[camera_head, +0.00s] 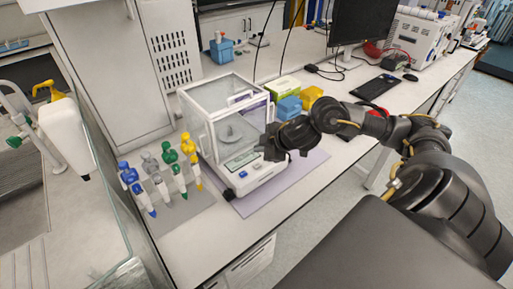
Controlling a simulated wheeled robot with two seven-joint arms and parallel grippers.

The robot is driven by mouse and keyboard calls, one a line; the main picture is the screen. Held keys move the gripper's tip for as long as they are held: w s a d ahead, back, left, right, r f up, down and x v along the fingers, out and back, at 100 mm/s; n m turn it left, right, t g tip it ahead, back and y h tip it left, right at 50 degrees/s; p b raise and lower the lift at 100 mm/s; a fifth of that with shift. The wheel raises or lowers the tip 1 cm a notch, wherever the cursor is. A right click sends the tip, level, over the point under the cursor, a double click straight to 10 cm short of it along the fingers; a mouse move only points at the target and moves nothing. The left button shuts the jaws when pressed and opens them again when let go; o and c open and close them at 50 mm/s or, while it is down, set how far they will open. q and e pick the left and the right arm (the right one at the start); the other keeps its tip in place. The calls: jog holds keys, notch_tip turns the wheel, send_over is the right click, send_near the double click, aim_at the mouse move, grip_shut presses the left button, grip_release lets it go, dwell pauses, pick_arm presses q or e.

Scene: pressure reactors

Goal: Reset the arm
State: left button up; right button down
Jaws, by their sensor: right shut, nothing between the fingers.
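My right arm comes in from the right and reaches left over the bench. My right gripper (270,148) is at its end, close in front of the right side of the glass-walled balance (222,128). It is shut and holds nothing. Whether it touches the balance cannot be told. The balance stands on a lilac mat (255,199) and has a display and blue buttons at its front. The arm hides part of the bench behind it. My left gripper does not show.
Several coloured pipettes (170,170) stand left of the balance. Blue and yellow boxes (310,97) stand behind the right arm. A monitor (355,20), a keyboard (374,87) and a white machine (418,38) are farther back. A sink (30,180) lies at the left. The bench front (215,235) is clear.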

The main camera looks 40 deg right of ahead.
dwell(0.5)
